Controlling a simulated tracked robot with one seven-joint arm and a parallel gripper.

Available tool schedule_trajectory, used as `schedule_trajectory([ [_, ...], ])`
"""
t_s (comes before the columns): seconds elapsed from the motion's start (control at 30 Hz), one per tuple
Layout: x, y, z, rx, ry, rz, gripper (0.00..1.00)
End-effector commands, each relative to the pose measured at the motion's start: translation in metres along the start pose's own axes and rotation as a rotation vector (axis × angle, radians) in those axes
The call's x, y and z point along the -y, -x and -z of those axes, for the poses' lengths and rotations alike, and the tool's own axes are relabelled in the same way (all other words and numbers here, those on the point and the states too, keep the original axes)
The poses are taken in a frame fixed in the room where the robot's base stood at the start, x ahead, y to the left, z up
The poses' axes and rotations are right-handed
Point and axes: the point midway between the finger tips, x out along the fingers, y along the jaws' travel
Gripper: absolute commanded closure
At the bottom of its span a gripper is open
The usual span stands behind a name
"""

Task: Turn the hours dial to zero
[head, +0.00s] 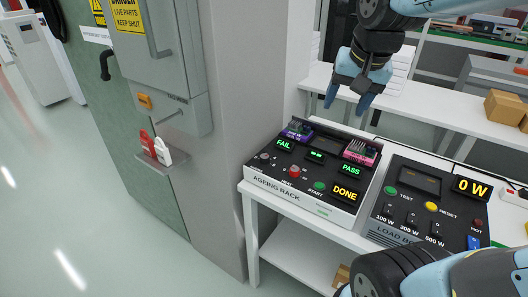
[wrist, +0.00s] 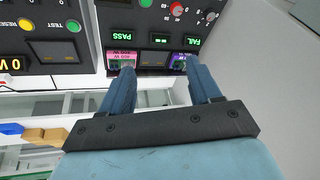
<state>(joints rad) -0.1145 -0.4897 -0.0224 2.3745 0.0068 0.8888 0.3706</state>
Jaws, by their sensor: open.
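The ageing rack (head: 315,205) is a dark sloped panel with a pale front, on a white bench. A small dark knob (head: 265,156) sits at its left, and a red knob (head: 294,170) sits right of it. In the wrist view the red knob (wrist: 176,9) has numbers around it, and the dark knob (wrist: 211,17) is near FAIL. I cannot read which is the hours dial, nor its setting. My gripper (head: 348,95) is open and empty, above and behind the rack. Its two fingers also show in the wrist view (wrist: 160,75), apart from both knobs.
Two modules, purple (head: 297,130) and pink (head: 362,151), sit at the rack's back edge. Green FAIL, PASS and yellow DONE displays are lit. A load bench panel (head: 425,205) with switches stands to the right. A grey pillar (head: 240,90) rises at the left.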

Motion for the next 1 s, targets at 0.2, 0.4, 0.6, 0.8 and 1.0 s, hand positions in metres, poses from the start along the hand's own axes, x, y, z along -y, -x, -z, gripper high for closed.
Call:
schedule_trajectory([
  [0.2,0.042,-0.038,0.033,0.09,-0.185,-0.019,0.37],
  [0.4,0.083,-0.082,0.054,0.159,-0.358,-0.061,0.37],
  [0.6,0.124,-0.131,0.066,0.213,-0.524,-0.123,0.37],
  [0.8,0.155,-0.171,0.068,0.24,-0.65,-0.179,0.37],
  [1.0,0.168,-0.189,0.068,0.248,-0.706,-0.205,0.37],
])
